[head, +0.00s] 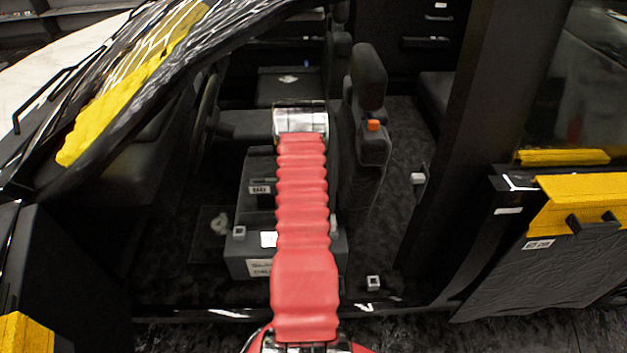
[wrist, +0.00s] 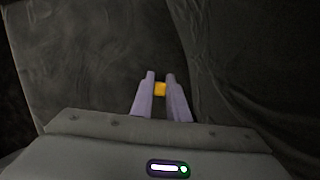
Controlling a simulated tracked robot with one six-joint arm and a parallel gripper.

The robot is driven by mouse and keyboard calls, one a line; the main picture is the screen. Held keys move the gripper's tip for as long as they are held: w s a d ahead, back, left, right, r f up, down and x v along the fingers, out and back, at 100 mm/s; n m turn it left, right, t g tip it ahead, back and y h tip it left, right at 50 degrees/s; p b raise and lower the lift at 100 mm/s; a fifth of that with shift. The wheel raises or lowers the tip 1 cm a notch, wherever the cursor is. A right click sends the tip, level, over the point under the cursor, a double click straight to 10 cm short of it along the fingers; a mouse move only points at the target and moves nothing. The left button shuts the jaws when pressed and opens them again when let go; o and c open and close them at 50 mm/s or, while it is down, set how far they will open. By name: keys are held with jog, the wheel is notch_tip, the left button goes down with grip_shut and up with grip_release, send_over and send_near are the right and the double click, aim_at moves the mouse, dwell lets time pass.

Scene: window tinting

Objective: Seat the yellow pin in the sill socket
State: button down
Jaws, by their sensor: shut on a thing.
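My gripper (wrist: 160,77) is shut on the yellow pin (wrist: 160,89) in the wrist view. Only a short orange-yellow piece of the pin shows between the two pale purple fingers. Dark grey surfaces lie beyond the fingertips, and no socket shows in this view. In the head view my red arm reaches into the car's open door, and my gripper and the pin are hidden. A small pale block with a dark centre (head: 373,283), which looks like the sill socket, stands by the door sill (head: 405,304), right of my arm.
A dark seat (head: 369,78) with an orange block (head: 373,125) stands right of my arm. A grey box (head: 250,255) lies under the arm. The door pillar (head: 480,130) bounds the opening at right. Yellow padding (head: 585,200) covers the panel at far right. Dark floor lies left of the box.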

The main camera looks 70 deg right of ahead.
jog(key=c, duration=1.7)
grip_release()
jog(key=shift+r, duration=0.1)
jog(key=v, duration=1.2)
